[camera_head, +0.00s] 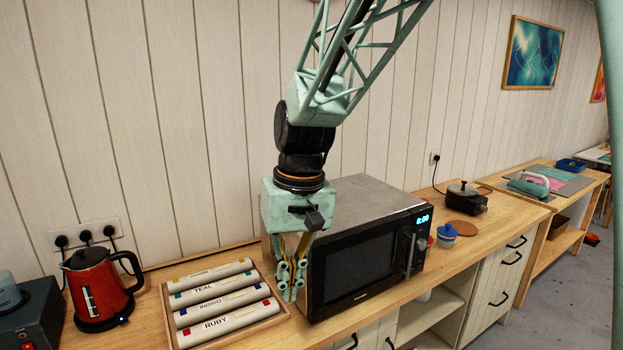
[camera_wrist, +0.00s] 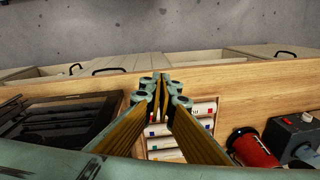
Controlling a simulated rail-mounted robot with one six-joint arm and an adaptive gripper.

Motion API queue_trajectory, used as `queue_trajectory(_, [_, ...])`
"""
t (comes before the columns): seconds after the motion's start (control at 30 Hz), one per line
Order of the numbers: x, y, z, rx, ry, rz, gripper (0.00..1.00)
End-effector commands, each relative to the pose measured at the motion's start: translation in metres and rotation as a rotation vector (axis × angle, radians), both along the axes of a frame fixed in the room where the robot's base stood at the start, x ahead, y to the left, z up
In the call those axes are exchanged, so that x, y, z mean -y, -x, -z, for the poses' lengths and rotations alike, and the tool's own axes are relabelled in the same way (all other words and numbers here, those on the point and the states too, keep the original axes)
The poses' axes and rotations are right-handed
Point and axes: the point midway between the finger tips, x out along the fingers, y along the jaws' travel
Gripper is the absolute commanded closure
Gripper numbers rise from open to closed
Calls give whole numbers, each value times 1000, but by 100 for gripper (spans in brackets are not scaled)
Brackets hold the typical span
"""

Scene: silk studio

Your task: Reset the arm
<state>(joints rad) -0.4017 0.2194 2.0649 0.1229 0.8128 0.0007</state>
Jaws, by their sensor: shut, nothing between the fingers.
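My arm hangs down over the counter from the top of the head view. My gripper (camera_head: 290,290) points down, shut and empty, between the tray of labelled rolls and the microwave. In the wrist view my gripper (camera_wrist: 161,80) shows its two fingers meeting at the tips, with nothing between them. Behind the fingers lie the counter and part of the tray.
The microwave (camera_head: 365,262) stands close to the right of my gripper. The wooden tray (camera_head: 168,318) with several rolls lies to the left. A red kettle (camera_head: 100,290) stands further left.

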Motion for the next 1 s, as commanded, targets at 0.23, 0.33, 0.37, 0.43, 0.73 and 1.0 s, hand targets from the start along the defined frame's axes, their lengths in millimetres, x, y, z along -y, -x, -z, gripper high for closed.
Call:
queue_trajectory(0.23, [50,40,-4,-23,-6,69,100])
queue_trajectory(0.33, [64,51,-12,-16,-8,85,100])
queue_trajectory(0.37, [68,54,-14,-13,-8,89,100])
queue_trajectory(0.43, [77,60,-21,-2,-8,97,100])
queue_trajectory(0.73, [112,88,-46,46,-9,129,100])
queue_trajectory(1.0, [142,115,-64,89,-6,160,100])
